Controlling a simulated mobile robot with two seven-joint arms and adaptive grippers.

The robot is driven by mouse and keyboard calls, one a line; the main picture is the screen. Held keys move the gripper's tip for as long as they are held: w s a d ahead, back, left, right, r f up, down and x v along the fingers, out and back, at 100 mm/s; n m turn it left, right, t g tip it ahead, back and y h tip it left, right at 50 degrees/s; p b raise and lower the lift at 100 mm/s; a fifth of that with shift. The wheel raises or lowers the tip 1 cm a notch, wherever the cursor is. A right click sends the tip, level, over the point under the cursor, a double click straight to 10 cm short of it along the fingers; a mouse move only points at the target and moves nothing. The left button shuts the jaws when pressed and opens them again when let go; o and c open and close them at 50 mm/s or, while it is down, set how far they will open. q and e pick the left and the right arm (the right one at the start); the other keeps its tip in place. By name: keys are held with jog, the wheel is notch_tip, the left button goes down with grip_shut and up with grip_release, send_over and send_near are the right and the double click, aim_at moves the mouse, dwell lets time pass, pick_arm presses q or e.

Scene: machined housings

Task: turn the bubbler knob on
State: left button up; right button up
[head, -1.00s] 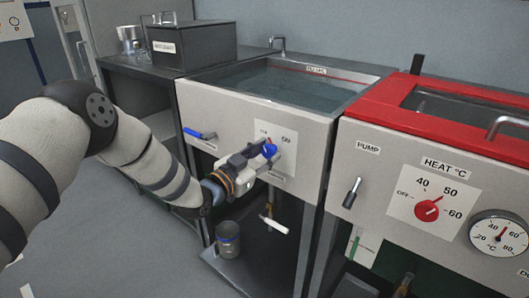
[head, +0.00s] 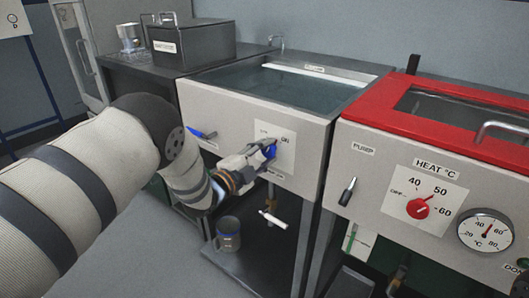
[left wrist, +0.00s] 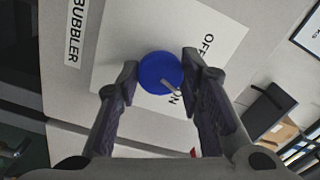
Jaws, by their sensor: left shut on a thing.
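The blue bubbler knob (left wrist: 160,72) sits on a white plate (left wrist: 110,50) marked OFF and ON, beside a BUBBLER label (left wrist: 75,32). My left gripper (left wrist: 159,70) is shut on the knob, one finger on each side of it. The knob's pale pointer (left wrist: 168,87) is turned toward the word ON. In the head view, my left gripper (head: 264,154) reaches the front panel of the grey water tank (head: 225,113) and mostly covers the knob. My right gripper is not in view.
A blue-handled lever (head: 202,135) is on the panel left of the gripper. The red-topped tank (head: 435,120) to the right has a pump switch (head: 347,190), a red heat knob (head: 418,209) and a dial (head: 486,231).

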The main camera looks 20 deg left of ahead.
pick_arm(q)
jog(key=shift+m, duration=2.1)
jog(key=shift+a, duration=0.1)
jog(key=o, duration=1.2)
jog(key=shift+c, duration=0.2)
jog(key=shift+s, duration=0.1)
jog(key=v, duration=1.2)
